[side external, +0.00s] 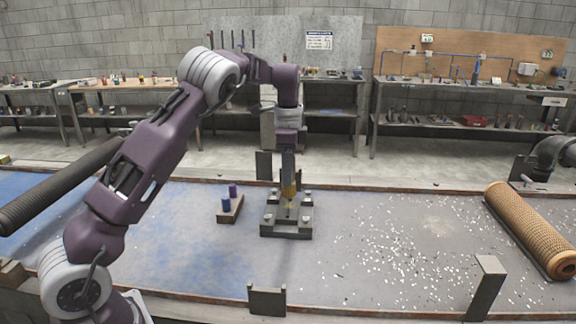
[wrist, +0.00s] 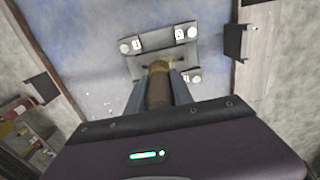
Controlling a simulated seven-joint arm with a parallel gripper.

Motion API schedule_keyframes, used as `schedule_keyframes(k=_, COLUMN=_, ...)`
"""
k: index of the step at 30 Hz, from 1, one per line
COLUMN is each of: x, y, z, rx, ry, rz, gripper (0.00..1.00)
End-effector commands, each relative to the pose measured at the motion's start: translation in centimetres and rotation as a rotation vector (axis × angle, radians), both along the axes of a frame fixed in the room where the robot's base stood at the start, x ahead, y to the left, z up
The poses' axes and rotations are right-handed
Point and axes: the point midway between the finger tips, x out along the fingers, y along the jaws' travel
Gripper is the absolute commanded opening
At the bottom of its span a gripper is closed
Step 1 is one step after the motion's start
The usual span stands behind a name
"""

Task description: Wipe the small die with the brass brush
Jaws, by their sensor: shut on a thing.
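My gripper (side external: 288,172) points down over the middle of the work table and is shut on the brass brush (side external: 288,190). In the wrist view the brush's brown handle (wrist: 158,92) lies between my two fingers (wrist: 158,98). The brush's golden lower end is over the small die (side external: 287,229), a dark grey stepped metal block with pale bolt heads at its corners. The die also shows in the wrist view (wrist: 160,43), partly hidden behind the brush and fingers. I cannot tell whether the bristles touch it.
A small wooden holder (side external: 230,210) with two blue-purple cylinders stands left of the die. A tan mesh tube (side external: 530,230) lies at the right. Pale chips litter the table (side external: 350,268) to the right. Dark upright brackets (side external: 267,299) stand along the front edge.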

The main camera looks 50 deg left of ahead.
Motion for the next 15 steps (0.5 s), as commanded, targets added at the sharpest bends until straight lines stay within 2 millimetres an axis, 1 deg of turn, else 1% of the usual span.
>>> schedule_keyframes(k=11, x=0.0, y=0.0, z=-3.4, rx=0.0, ry=0.0, rz=0.0, gripper=0.0)
schedule_keyframes(k=14, x=0.1, y=0.2, z=-5.0, rx=0.001, ry=0.002, rz=0.002, gripper=0.0)
schedule_keyframes(k=15, x=0.5, y=0.5, z=-4.9, rx=0.001, ry=-0.001, rz=0.002, gripper=0.0)
